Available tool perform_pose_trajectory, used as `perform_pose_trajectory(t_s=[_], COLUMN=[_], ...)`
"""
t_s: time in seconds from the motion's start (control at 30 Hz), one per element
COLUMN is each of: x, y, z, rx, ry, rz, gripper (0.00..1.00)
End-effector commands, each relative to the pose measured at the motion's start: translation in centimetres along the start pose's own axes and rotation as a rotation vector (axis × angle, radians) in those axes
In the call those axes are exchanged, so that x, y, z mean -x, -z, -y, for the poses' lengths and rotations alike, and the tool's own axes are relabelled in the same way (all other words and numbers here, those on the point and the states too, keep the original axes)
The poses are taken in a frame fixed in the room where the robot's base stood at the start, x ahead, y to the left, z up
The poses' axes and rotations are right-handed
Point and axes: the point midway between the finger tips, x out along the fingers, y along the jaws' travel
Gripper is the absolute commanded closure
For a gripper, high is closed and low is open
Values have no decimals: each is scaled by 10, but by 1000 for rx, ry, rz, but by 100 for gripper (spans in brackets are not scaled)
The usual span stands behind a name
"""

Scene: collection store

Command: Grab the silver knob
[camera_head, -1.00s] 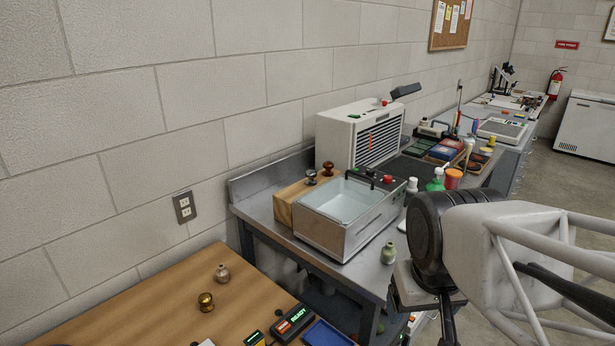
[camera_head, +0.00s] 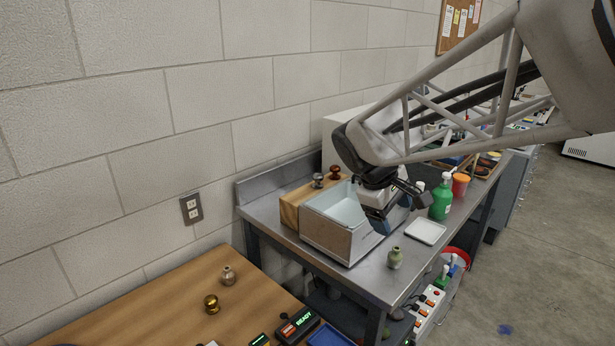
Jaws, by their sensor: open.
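The silver knob (camera_head: 318,181) stands upright on a wooden block (camera_head: 291,206) at the back left of the metal bench. A copper-brown knob (camera_head: 335,173) stands just right of it. My gripper (camera_head: 394,208) is open over the right side of the water basin (camera_head: 326,237), to the right of the silver knob and apart from it. Part of the gripper is hard to make out against the basin. My arm hides much of the white louvred unit behind.
A brass knob (camera_head: 211,304) and a small beige vase (camera_head: 228,275) stand on the wooden table (camera_head: 150,312). A green vase (camera_head: 394,257), white tray (camera_head: 426,231) and green bottle (camera_head: 441,199) stand on the metal bench right of the basin.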

Motion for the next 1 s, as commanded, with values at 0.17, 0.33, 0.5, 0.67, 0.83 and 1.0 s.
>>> perform_pose_trajectory(t_s=[0.17,0.33,0.5,0.67,0.83,1.0], x=[-4,-9,-14,-21,-29,-38], y=[42,83,126,168,214,262], z=[-23,-43,-59,-72,-82,-90], rx=[141,274,405,527,653,777], ry=[-58,-113,-170,-222,-277,-334], rz=[53,104,157,211,269,332], gripper=[25,25,25,25,25,25])
